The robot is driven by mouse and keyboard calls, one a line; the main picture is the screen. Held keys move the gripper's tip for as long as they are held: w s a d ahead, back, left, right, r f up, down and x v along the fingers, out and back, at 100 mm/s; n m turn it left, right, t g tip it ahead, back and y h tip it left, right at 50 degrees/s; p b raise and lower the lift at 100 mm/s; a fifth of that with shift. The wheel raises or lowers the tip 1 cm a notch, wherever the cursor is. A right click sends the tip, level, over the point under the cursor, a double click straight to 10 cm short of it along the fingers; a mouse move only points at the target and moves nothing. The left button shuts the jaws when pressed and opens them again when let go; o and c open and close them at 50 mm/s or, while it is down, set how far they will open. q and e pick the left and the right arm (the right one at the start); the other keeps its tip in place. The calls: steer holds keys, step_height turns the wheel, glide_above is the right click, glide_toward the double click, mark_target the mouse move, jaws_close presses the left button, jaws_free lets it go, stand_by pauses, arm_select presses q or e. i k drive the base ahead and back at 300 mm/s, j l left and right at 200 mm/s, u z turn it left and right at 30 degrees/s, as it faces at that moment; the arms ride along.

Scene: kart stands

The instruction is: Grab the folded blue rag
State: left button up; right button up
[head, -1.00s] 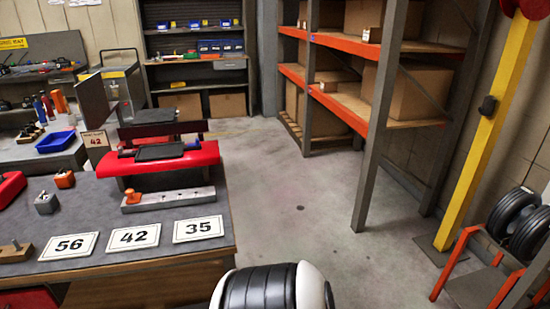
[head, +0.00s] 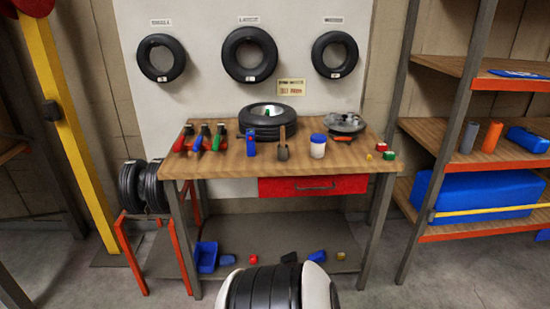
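A flat blue item (head: 518,74) lies on the upper board of the shelf rack at the right edge. It may be the folded blue rag, but it is too small and too edge-on to be sure. Neither of my grippers is in view.
A wooden workbench (head: 222,166) with a red drawer (head: 312,186) stands ahead, carrying a tire (head: 267,121) and tools. The rack (head: 505,156) beside it also holds a large blue case (head: 474,191). A tire stand (head: 130,225) is at left. Some floor is clear at lower right.

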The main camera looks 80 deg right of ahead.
mark_target(226, 260)
steer(key=z, duration=2.2)
steer(key=i+j+z, duration=0.1)
steer(key=i+j, duration=0.1)
